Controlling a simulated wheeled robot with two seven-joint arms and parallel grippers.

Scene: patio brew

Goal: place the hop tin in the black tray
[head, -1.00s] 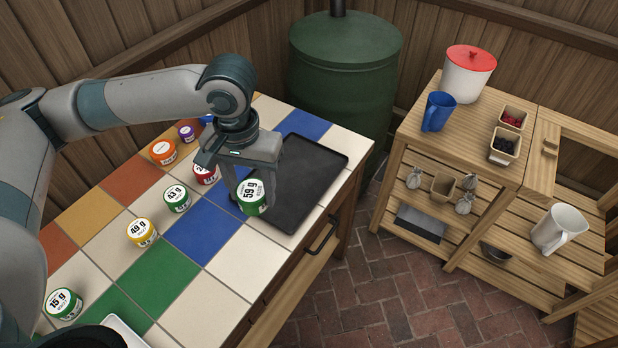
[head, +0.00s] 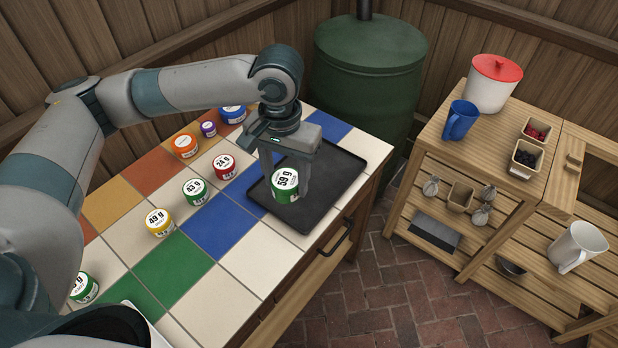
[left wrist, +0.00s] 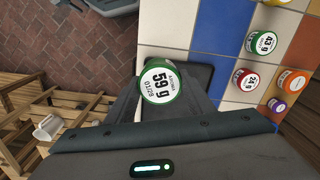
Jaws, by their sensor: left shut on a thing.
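The hop tin appears to be the green-rimmed tin labelled 59 g (head: 285,183), which also shows in the left wrist view (left wrist: 160,82). My left gripper (head: 287,180) is shut on it, with a finger on either side. The tin is over the near left part of the black tray (head: 335,165); I cannot tell whether it touches the tray. The tray lies flat on the tiled counter and also shows in the left wrist view (left wrist: 200,75), partly hidden by the tin and gripper. My right gripper is not in view.
Several other tins stand on the tiles left of the tray, including a red one (head: 224,166), a green 43 g one (head: 195,191) and a yellow one (head: 160,222). A green barrel (head: 368,75) stands behind the counter. A wooden shelf (head: 480,150) stands at right.

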